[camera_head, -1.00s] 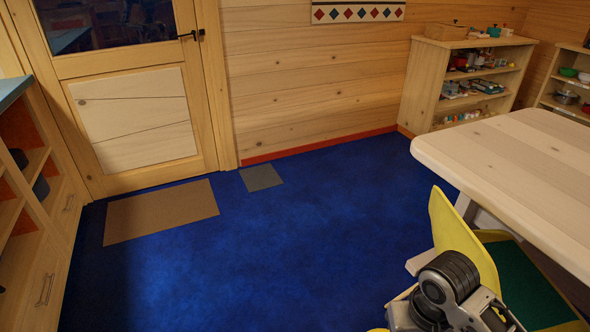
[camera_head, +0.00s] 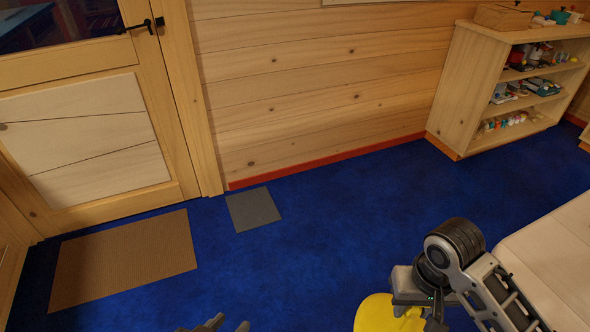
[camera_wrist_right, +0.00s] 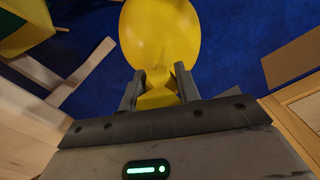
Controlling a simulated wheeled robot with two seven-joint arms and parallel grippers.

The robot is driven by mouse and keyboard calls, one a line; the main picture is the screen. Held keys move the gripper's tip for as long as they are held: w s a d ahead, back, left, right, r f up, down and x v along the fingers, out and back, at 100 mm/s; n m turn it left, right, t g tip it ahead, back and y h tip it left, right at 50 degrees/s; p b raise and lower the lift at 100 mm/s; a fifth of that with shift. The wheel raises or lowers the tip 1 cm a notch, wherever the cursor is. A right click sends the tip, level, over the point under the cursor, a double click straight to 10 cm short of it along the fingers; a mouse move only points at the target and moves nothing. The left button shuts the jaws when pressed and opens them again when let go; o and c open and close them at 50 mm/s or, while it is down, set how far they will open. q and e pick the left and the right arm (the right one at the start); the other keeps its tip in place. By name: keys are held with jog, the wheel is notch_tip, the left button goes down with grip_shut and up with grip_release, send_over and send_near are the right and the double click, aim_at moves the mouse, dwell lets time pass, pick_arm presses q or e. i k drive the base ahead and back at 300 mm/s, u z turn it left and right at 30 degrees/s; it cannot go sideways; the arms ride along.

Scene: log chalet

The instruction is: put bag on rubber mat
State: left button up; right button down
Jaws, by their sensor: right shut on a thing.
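A yellow bag (camera_wrist_right: 160,40), rounded with a narrow neck, hangs from my right gripper (camera_wrist_right: 161,88), whose fingers are shut on the neck. In the head view part of the bag (camera_head: 385,315) shows at the bottom, below my right wrist. The small grey mat (camera_head: 253,209), which looks like the rubber one, lies flat and bare on the blue floor by the wall, ahead and left of the bag. My left gripper (camera_head: 230,324) just enters at the bottom edge; its fingertips show apart with nothing seen between them.
A larger brown mat (camera_head: 125,260) lies by the door (camera_head: 90,130), left of the grey mat. A pale table (camera_head: 555,265) is close at the right, and a filled shelf (camera_head: 510,85) stands at the back right. Blue floor (camera_head: 320,230) in the middle is clear.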

aim_at(253, 208)
jog(key=i, duration=2.5)
jog(key=z, duration=1.5)
jog(key=i, duration=0.6)
jog(key=u, duration=4.1)
jog(key=i, duration=0.5)
jog(key=z, duration=1.55)
